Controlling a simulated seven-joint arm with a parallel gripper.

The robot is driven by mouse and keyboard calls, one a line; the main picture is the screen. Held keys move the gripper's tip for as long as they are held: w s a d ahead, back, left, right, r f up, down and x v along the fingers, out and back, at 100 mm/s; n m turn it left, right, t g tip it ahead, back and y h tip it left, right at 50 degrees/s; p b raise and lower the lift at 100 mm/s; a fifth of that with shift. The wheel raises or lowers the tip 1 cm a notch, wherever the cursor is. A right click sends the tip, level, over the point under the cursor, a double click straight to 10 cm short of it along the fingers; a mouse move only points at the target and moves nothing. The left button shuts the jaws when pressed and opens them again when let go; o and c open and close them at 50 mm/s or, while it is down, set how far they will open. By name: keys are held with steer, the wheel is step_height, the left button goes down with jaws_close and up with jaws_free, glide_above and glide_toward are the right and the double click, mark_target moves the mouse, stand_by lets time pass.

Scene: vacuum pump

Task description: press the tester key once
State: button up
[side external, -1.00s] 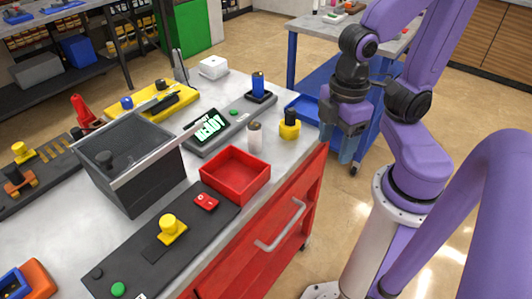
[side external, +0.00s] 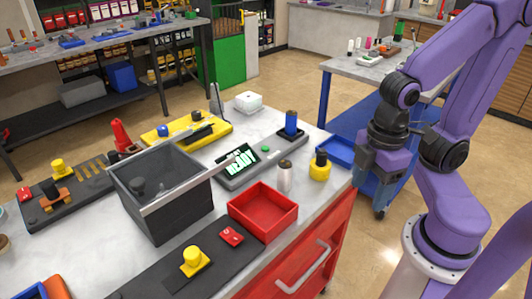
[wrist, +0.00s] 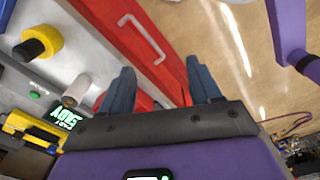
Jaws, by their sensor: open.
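The tester (side external: 238,170) is a long dark grey unit on the bench, with a tilted display (side external: 236,160) that reads READY. A small round green key (side external: 267,148) sits on it between the display and a black cradle. A blue cylinder (side external: 291,123) stands upright in the cradle. In the wrist view the green key (wrist: 35,94) is at the far left, beside the display (wrist: 65,113). My gripper (side external: 366,170) hangs beyond the bench's right edge, well apart from the tester. Its fingers (wrist: 160,88) are spread and empty.
A yellow-and-black cylinder (side external: 320,167) and a pale cylinder (side external: 285,178) stand between my gripper and the tester. A red tray (side external: 263,211) and a grey bin (side external: 163,205) are nearer the front. A blue tray (side external: 337,150) lies at the right edge.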

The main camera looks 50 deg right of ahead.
stand_by(0.4)
jaws_close()
stand_by(1.6)
